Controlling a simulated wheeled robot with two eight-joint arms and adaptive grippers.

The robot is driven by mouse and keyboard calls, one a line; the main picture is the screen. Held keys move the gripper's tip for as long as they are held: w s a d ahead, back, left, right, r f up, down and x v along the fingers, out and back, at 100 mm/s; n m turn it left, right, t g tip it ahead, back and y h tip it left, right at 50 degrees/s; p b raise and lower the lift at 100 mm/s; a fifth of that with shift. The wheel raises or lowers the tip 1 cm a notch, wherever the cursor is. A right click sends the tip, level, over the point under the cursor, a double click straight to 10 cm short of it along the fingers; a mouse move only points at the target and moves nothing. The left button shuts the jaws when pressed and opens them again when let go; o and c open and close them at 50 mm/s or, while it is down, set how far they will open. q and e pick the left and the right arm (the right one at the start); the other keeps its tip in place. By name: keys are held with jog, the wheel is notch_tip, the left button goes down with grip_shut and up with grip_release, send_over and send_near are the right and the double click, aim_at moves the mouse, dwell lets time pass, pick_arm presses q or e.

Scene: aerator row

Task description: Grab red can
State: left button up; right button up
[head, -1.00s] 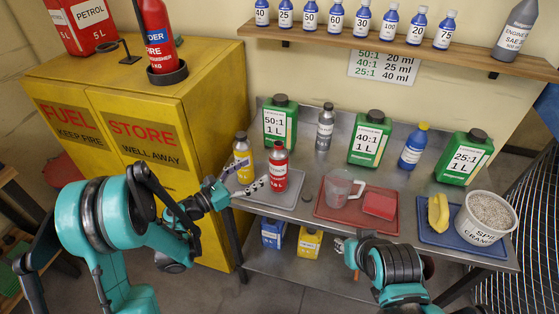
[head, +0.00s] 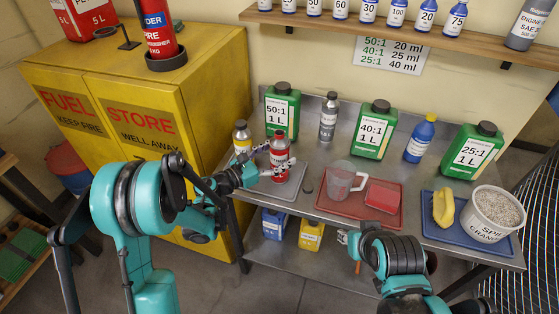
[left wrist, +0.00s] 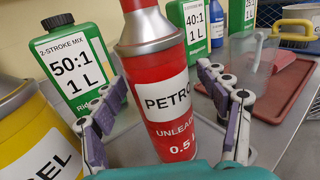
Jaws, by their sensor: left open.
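The red can (head: 279,150), a bottle with a silver top and a petrol label, stands upright on the grey tray (head: 294,178) on the metal bench. In the left wrist view the red can (left wrist: 163,90) stands between the spread fingers of my left gripper (left wrist: 166,118). The left gripper (head: 278,161) is open around the can in the head view; whether a finger touches it I cannot tell. My right gripper (head: 343,237) is low in front of the bench, mostly hidden by its arm, and its jaws are unclear.
A yellow bottle (head: 242,138) stands close left of the red can. A green 50:1 jug (head: 282,112) stands behind. A red tray (head: 335,206) with a clear jug (head: 341,180) lies to the right. The yellow cabinet (head: 195,110) is at left.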

aim_at(271, 147)
pick_arm(q)
jog(key=c, duration=1.4)
jog(key=shift+o, duration=0.2)
jog(key=shift+r, duration=0.1)
jog(key=shift+r+p, duration=0.6)
jog(key=shift+r, duration=0.5)
notch_tip(271, 147, up, 2)
jog(key=shift+p, duration=0.45)
jog(key=s+d+r+p, duration=0.3)
jog(key=s+d+r, duration=0.3)
jog(key=d, duration=0.3)
jog(key=shift+s+r, duration=0.3)
jog(key=shift+s, duration=0.45)
